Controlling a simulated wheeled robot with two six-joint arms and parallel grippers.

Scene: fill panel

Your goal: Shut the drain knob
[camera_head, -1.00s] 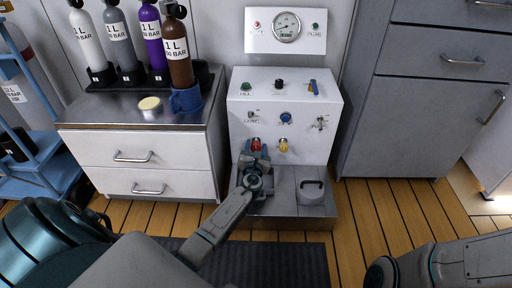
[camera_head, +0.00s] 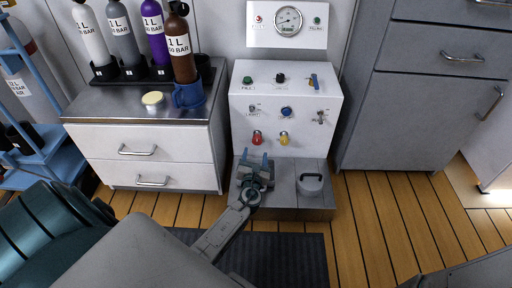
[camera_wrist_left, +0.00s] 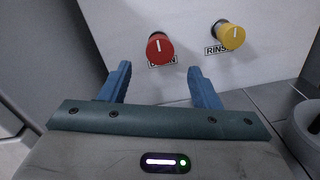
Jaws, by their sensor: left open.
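The red drain knob (camera_head: 257,137) sits low on the front of the white panel box (camera_head: 285,101), left of a yellow knob (camera_head: 284,137). In the left wrist view the red knob (camera_wrist_left: 160,47) carries an upright white line, and its label is partly hidden. The yellow rinse knob (camera_wrist_left: 231,36) stands to its right with an upright mark. My left gripper (camera_head: 255,160) is open and empty, in front of and below the red knob. Its blue fingers (camera_wrist_left: 158,70) point at the panel on either side of the red knob in the wrist view, apart from it. My right gripper is out of view.
A grey base with a lidded round container (camera_head: 310,184) lies right of my left gripper. A cabinet with a blue mug (camera_head: 188,95) and several bottles stands left. A grey cabinet (camera_head: 405,125) stands right. More small knobs and switches sit higher on the panel.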

